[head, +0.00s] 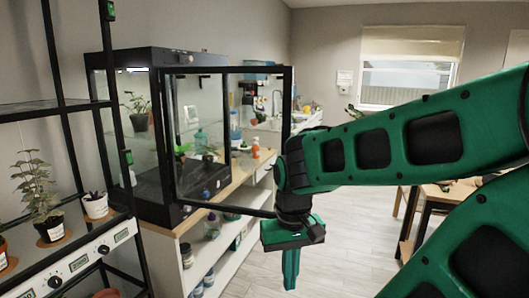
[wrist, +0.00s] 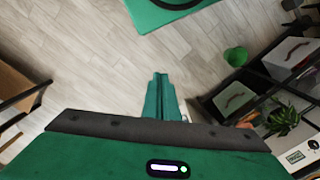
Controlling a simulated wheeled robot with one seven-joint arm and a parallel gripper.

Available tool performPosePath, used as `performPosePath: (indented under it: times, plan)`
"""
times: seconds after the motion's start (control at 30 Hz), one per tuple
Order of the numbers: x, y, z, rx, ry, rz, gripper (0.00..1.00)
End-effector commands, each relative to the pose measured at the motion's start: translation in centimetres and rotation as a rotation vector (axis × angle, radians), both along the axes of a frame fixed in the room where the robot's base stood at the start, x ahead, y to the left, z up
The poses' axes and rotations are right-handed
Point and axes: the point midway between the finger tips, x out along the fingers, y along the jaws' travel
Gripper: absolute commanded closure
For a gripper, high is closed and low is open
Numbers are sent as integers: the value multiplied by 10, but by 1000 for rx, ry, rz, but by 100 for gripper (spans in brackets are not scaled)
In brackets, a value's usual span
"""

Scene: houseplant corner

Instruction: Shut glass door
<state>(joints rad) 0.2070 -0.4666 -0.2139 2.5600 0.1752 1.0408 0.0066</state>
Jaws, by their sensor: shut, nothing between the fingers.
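The glass door (head: 287,105) is a clear pane in a thin black frame. It stands open, swung out from the front of the black glass cabinet (head: 185,58) in the head view. My gripper (head: 290,283) points down, below and to the right of the door's lower right corner. My arm's wrist hides that corner, and I cannot tell whether they touch. The gripper is shut and empty; its closed green fingers (wrist: 160,80) show over bare floor in the wrist view. The door cannot be made out in the wrist view.
The cabinet stands on a white shelf unit (head: 212,262) with a wooden top and bottles. A black plant rack (head: 68,115) stands at the left. A wooden table (head: 455,192) is at the right. The wrist view shows a green bucket (wrist: 236,57) and open floor.

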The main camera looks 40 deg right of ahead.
Motion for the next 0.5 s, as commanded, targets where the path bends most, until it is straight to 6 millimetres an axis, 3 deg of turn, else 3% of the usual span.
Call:
performPosePath:
  times: [0.37, 0.4, 0.5]
  plan:
    - [0, -1, 0, -1, 0, -1, 100]
    - [-8, -2, 7, -5, -13, -3, 100]
    - [1, -15, 23, -36, -23, -32, 100]
